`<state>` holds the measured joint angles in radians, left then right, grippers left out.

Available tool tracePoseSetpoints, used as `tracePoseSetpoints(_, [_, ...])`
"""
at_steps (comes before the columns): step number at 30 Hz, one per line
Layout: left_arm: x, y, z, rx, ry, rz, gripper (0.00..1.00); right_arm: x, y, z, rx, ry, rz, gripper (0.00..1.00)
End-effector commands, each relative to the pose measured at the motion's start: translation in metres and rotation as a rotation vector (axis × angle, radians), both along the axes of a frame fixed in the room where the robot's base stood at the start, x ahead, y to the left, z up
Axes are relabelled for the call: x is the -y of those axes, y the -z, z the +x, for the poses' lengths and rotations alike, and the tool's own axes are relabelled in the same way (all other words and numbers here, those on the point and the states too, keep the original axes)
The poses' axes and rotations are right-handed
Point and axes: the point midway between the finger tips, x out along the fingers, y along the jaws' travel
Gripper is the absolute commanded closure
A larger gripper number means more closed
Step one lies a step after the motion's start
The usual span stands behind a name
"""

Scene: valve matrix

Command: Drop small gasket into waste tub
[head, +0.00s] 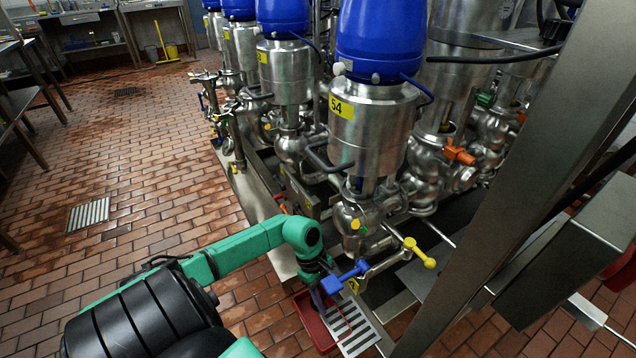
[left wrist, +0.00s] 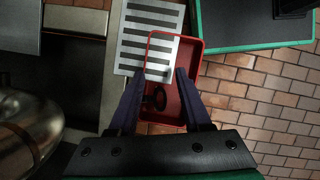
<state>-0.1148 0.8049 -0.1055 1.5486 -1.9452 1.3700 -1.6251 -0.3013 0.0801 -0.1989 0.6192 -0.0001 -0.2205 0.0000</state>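The waste tub is a red, rectangular open container (head: 310,324) on the floor beside a slotted drain grate; in the left wrist view it (left wrist: 170,117) lies below and between my fingers. A small dark ring, the small gasket (left wrist: 157,98), shows against the inside of the tub. It looks clear of both fingers, but I cannot tell whether it rests on the tub's bottom. My left gripper (left wrist: 158,73) is open above the tub; in the head view it (head: 319,291) points down there, partly hidden by a blue valve handle. My right gripper is not in view.
The blue handle (head: 346,277) and a yellow handle (head: 420,253) stick out close to my left gripper. Steel valves with blue tops (head: 377,38) stand in rows behind. A steel post (head: 520,160) rises at the right.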

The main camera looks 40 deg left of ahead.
Motion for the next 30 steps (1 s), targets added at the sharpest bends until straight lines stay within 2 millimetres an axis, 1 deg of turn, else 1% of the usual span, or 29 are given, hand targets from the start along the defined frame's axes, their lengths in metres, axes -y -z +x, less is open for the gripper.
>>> tracePoseSetpoints(7, [-0.001, -0.002, 0.000, 0.000, 0.000, 0.001, 0.52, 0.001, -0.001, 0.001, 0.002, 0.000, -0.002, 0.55])
tracePoseSetpoints(10, [-0.006, -0.012, 0.001, 0.002, 0.000, 0.003, 0.52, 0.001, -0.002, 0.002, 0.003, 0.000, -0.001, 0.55])
tracePoseSetpoints(11, [-0.008, -0.017, 0.001, 0.003, 0.001, 0.004, 0.52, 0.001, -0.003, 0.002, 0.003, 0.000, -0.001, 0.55])
tracePoseSetpoints(14, [-0.018, -0.040, 0.000, 0.001, 0.002, 0.007, 0.52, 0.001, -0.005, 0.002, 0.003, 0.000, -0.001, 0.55])
tracePoseSetpoints(18, [-0.034, -0.080, 0.000, 0.000, 0.004, 0.007, 0.52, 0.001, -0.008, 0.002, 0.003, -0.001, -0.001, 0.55])
tracePoseSetpoints(22, [-0.046, -0.112, 0.001, -0.001, 0.003, 0.005, 0.52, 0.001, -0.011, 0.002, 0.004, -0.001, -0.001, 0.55])
tracePoseSetpoints(24, [-0.051, -0.123, 0.001, -0.002, 0.001, 0.003, 0.52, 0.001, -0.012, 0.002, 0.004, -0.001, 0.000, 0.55])
tracePoseSetpoints(27, [-0.055, -0.133, 0.002, -0.001, 0.000, 0.001, 0.52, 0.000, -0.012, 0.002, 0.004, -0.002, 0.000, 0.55])
tracePoseSetpoints(30, [-0.056, -0.135, 0.002, 0.000, 0.000, 0.000, 0.52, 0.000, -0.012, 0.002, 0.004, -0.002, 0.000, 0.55])
